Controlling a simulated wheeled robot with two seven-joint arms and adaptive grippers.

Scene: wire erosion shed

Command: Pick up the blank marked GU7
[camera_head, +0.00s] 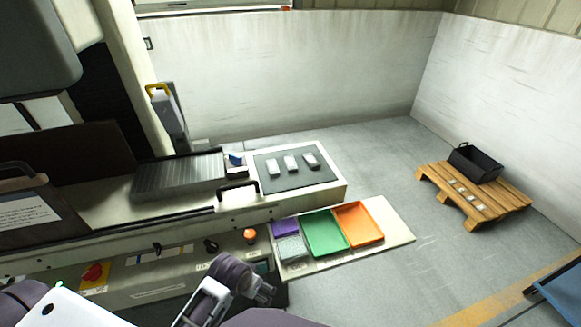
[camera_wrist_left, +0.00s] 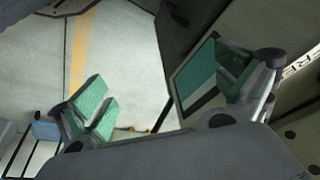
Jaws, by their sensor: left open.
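Three small grey blanks, (camera_head: 274,167), (camera_head: 291,163) and (camera_head: 310,161), lie in a row on a dark mat (camera_head: 286,181) on the machine's bench. Their markings are too small to read, so I cannot tell which is GU7. My left gripper (camera_head: 263,291) is low in the head view, in front of the machine and below the blanks, well apart from them. In the left wrist view my left gripper (camera_wrist_left: 163,95) has its green-padded fingers spread wide with nothing between them. My right gripper is not in view.
Purple (camera_head: 285,228), green (camera_head: 325,247) and orange (camera_head: 359,238) trays and a grey mesh tray (camera_head: 292,247) sit on a pale board. A black handle (camera_head: 238,188) juts from the bench front. A pallet (camera_head: 502,210) with a black crate (camera_head: 473,163) stands right. Floor between is clear.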

